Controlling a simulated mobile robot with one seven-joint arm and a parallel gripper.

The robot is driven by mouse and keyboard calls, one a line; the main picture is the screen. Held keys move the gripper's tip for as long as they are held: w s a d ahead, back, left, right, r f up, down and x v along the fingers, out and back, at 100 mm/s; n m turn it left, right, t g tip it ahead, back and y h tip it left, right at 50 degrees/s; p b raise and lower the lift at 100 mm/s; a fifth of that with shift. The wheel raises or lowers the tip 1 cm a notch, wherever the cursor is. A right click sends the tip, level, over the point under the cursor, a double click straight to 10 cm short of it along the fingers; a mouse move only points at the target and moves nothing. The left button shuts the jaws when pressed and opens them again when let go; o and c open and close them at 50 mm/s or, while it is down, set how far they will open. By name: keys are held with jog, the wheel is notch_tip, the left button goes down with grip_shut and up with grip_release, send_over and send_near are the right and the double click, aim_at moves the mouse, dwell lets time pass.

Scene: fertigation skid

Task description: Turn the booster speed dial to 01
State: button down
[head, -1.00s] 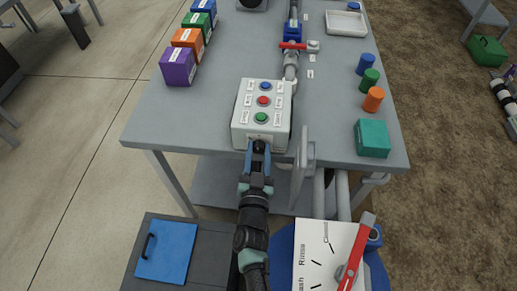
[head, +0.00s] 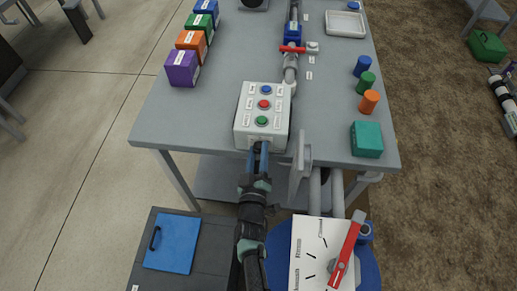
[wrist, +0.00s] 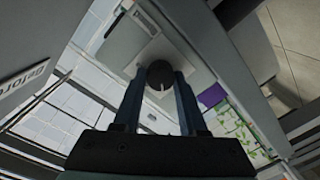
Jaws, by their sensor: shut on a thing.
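The white control box (head: 262,117) stands at the near edge of the grey table, with blue, red and green buttons on its top. The booster speed dial (wrist: 159,74), a dark round knob with a pale pointer mark, shows in the wrist view on a light plate. My gripper (wrist: 160,80) is shut on the dial, one blue-grey finger on each side. In the head view my gripper (head: 258,148) reaches the box's near face and hides the dial. The dial's numbers cannot be read.
A white panel (head: 312,256) with a red lever handle (head: 346,255) stands close to the right of my arm. A grey upright plate (head: 300,165) is just right of the gripper. A teal block (head: 366,139) sits at the table's near right corner.

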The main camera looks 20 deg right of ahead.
jog(key=shift+a+n, duration=0.1)
jog(key=shift+n, duration=0.5)
jog(key=shift+c, duration=2.3)
grip_release()
jog(key=p+v, duration=0.3)
jog(key=v, duration=1)
jog(key=shift+w, duration=0.1)
